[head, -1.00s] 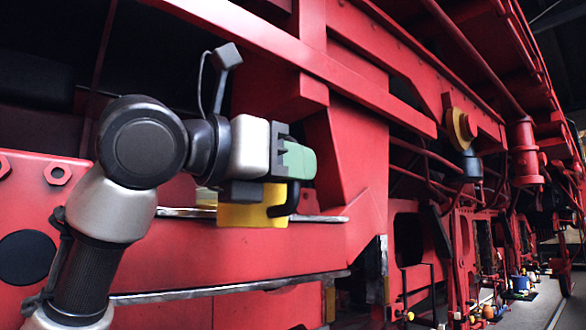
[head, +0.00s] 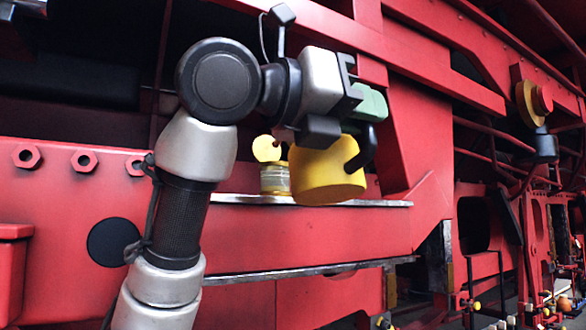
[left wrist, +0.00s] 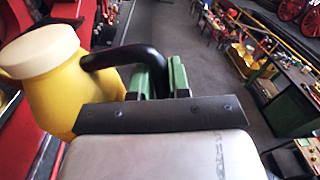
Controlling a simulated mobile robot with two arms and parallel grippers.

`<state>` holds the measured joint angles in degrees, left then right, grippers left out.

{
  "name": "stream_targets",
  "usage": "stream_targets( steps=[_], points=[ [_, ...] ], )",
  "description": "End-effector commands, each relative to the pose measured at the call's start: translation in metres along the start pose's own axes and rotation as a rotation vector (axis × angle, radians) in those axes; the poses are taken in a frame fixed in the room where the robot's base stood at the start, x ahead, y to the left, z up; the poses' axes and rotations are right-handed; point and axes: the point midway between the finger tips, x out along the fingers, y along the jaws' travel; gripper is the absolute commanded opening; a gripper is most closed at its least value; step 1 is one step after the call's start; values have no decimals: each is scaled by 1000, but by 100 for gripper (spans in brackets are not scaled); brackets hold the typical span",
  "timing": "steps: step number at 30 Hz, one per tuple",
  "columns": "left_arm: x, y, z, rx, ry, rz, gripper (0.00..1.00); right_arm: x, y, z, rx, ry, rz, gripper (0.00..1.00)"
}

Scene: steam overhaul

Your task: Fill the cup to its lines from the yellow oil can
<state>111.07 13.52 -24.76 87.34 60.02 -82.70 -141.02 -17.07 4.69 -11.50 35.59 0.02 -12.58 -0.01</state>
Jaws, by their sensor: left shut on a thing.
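The yellow oil can (head: 330,175) hangs from my left gripper (head: 372,103), which is shut on its black handle (head: 362,150). In the left wrist view the can (left wrist: 62,88) shows a cream top, left of my green fingers (left wrist: 160,80). The cup (head: 275,180), pale with a yellow base, stands on the ledge just left of the can in the head view. A round yellow lid (head: 266,148) shows above it. The can's spout is mostly hidden, and I cannot tell the oil level or any pouring. My right gripper is out of view.
A narrow metal ledge (head: 390,203) runs along the red locomotive frame (head: 300,235) below the can. Red beams (head: 410,60) pass close above and behind my gripper. The left wrist view shows open grey floor (left wrist: 200,55) and a green-sided workbench (left wrist: 300,100).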

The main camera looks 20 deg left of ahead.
Motion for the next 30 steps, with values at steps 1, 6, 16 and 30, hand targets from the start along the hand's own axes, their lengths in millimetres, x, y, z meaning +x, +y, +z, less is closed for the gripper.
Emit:
stream_targets(
  steps=[1,6,16,30],
  points=[
    [-1,0,1,2,-3,-1,0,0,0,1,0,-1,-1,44],
    [-1,-2,-1,-6,-3,-1,0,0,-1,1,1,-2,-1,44],
    [-3,-6,-5,-33,-3,-1,0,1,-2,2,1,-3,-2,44],
    [-3,-9,5,-61,-3,-1,0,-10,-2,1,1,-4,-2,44]
  ],
)
